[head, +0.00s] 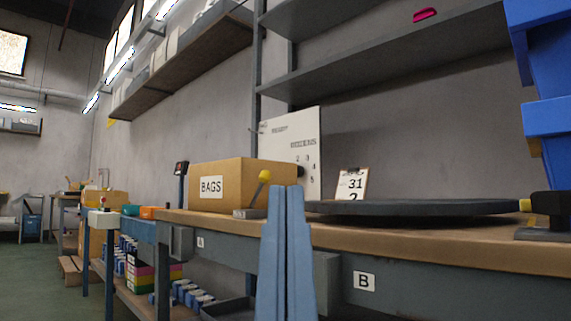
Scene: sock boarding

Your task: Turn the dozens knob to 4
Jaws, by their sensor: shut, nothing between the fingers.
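The white panel (290,136) stands upright at the back of the bench, marked READY and DOZENS. A dark knob (300,171) shows on it beside the box's right edge, with small numerals to its right. The knob's pointer is too small to read, and the box hides the panel's lower left part. My gripper (287,190) rises from the bottom of the picture as two pale blue fingers. They are shut and empty, in front of the bench. In the picture their tips lie just below and left of the knob; they do not appear to touch it.
A cardboard box (223,185) labelled BAGS stands left of the panel, with a yellow-knobbed lever (264,176) before it. A dark round plate (415,208) covers the bench to the right, before a clipboard (351,184). Blue bins (545,80) rise at far right.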

